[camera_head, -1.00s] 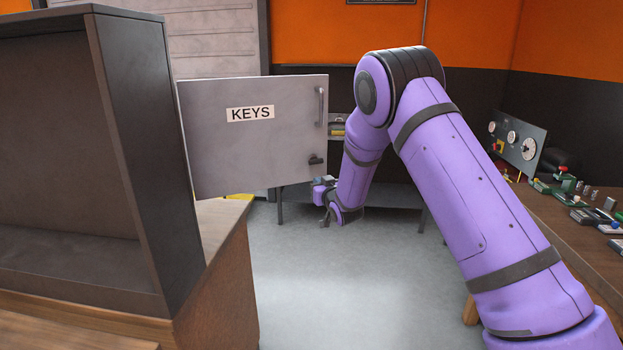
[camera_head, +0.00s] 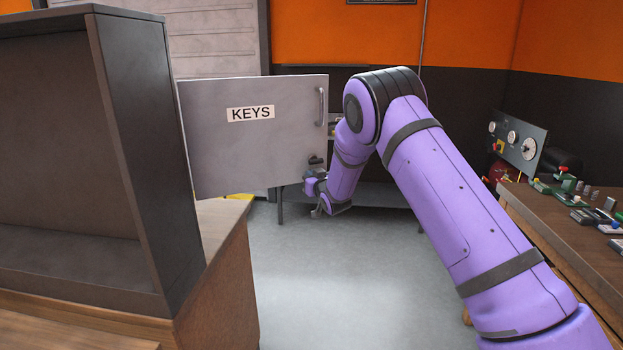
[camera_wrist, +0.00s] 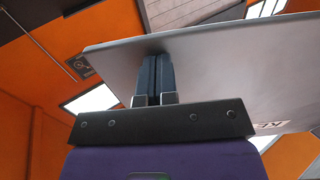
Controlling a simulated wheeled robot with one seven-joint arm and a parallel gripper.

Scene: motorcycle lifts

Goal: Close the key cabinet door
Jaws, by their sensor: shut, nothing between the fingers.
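The grey key cabinet door (camera_head: 225,155), marked KEYS, stands open to the right of the dark, open-fronted cabinet (camera_head: 125,120). Its labelled face is toward my head camera, with a bar handle (camera_head: 321,106) near its right edge and a small dark latch below. My gripper (camera_head: 311,186) is at the door's lower right corner, overlapping it in the picture. In the wrist view my gripper's fingers (camera_wrist: 155,78) are together and empty, with their tips over the door panel (camera_wrist: 215,65). I cannot tell whether they touch it.
The cabinet stands on a wooden counter (camera_head: 215,285) at the left. A workbench (camera_head: 570,235) with small parts and a gauge panel (camera_head: 517,140) is at the right. Grey floor (camera_head: 340,280) between them is clear.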

